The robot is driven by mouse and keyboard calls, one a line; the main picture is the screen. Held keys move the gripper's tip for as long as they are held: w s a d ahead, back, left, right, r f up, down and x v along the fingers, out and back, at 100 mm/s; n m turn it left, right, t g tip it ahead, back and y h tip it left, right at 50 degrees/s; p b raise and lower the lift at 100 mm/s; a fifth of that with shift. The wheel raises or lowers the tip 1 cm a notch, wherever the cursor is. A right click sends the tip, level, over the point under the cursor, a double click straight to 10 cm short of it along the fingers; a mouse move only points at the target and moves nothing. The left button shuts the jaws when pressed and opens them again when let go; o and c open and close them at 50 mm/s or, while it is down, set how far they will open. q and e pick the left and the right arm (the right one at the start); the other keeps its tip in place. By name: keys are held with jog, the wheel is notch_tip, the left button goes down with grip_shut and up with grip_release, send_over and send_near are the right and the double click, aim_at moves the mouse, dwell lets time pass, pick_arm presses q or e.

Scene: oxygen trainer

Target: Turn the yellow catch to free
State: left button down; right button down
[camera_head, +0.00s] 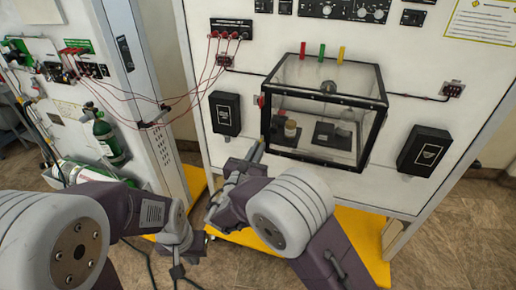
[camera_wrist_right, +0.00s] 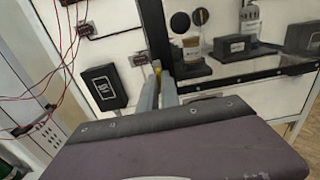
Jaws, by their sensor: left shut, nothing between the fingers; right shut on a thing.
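The yellow catch (camera_head: 263,139) shows as a small yellow bit at the lower left edge of the clear, black-framed case (camera_head: 318,158). It also shows in the right wrist view (camera_wrist_right: 157,66), mostly hidden between the fingertips. My right gripper (camera_head: 257,150) reaches up to it and is shut on it. In the right wrist view the two grey fingers (camera_wrist_right: 158,80) stand on either side of the yellow bit. How far the catch is turned cannot be told. My left gripper (camera_head: 177,269) is shut and empty, low in front of the panel.
Inside the case are a small jar (camera_head: 291,129) and dark blocks. Black boxes (camera_head: 225,113) and (camera_head: 424,149) flank the case on the white panel. Red cables (camera_head: 190,98) hang at the left, near green cylinders (camera_head: 108,138). A yellow base (camera_head: 358,236) lies below the panel.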

dwell(0.4)
jog(key=c, duration=1.6)
grip_release()
jog(key=b+v, duration=0.2)
jog(key=v, duration=0.7)
